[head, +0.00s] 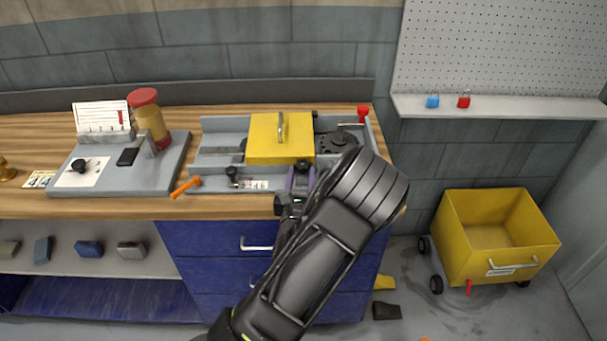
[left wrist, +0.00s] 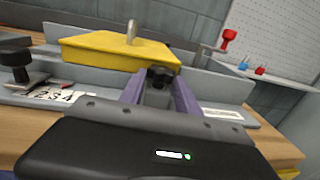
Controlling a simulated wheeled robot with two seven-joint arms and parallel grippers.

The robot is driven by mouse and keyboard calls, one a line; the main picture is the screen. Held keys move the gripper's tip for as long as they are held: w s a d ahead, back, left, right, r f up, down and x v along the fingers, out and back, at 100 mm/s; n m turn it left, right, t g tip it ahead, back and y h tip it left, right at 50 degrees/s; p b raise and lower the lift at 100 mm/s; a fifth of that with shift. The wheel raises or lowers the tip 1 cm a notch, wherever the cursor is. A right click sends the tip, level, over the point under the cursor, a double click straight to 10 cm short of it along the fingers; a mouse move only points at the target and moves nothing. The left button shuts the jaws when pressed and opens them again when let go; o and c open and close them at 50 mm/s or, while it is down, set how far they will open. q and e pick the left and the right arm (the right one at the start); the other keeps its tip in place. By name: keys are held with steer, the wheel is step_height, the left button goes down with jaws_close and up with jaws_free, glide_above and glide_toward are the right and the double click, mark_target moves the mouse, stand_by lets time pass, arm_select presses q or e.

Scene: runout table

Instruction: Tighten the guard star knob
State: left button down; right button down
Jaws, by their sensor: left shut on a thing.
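The yellow guard (head: 266,138) sits closed-looking over the grey machine, with a metal handle on top. It also shows in the left wrist view (left wrist: 110,47). The black star knob (left wrist: 160,77) stands at the guard's front right corner; in the head view its top (head: 302,164) shows just above my fingers. My left gripper (head: 301,176) reaches in from the front, and its purple fingers (left wrist: 160,88) are on either side of the knob, shut on it. The knob's lower part is partly hidden. My right gripper is in neither view.
Another black knob (head: 232,172) and a number scale (head: 256,184) are left of my gripper. An orange-handled tool (head: 185,187) lies at the bench front. A red-topped lever (head: 363,112) stands at the machine's right. A yellow cart (head: 453,244) is on the floor at right.

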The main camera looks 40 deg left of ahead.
arm_select(q)
steer(key=shift+a+m+t+h, duration=0.1)
steer(key=shift+m+t+h, duration=0.2)
steer(key=shift+m+h, duration=0.15)
steer(key=c, duration=1.1)
jaws_free()
steer(key=shift+c, duration=0.2)
